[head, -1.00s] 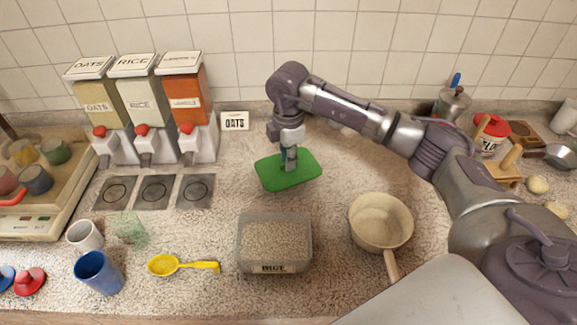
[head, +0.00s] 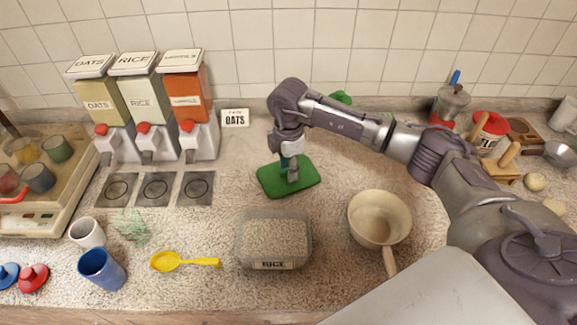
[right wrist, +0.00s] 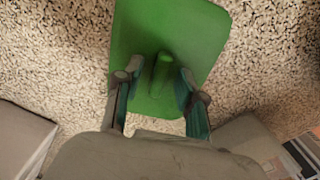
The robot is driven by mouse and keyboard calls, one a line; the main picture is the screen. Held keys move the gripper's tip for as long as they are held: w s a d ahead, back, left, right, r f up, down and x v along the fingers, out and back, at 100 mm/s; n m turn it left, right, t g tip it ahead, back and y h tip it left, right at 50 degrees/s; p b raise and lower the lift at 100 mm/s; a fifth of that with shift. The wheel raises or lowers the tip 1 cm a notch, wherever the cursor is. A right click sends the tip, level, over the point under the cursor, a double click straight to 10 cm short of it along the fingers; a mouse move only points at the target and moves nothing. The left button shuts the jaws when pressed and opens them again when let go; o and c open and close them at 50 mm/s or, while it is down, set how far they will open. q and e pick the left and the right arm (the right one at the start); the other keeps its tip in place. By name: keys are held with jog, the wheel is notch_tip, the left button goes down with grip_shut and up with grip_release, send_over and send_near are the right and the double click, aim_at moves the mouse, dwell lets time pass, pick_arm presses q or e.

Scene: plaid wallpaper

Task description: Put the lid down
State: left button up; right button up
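The green lid (head: 307,181) lies flat on the counter behind the rice container (head: 275,240). My right gripper (head: 289,178) points down over the middle of the lid. In the right wrist view, the lid (right wrist: 200,30) has a raised green handle (right wrist: 162,72). The fingers of my right gripper (right wrist: 158,88) stand on both sides of this handle with a gap on each side, so it is open. The rice container has no lid on and is filled with grains. My left gripper is not in view.
A beige pot (head: 380,219) stands right of the container. A yellow scoop (head: 170,262), a blue cup (head: 102,269) and a white cup (head: 87,233) are to the left.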

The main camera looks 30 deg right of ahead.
jog(key=shift+r, duration=0.6)
notch_tip(320, 180, up, 11)
jog(key=b, duration=0.2)
jog(key=shift+b, duration=0.4)
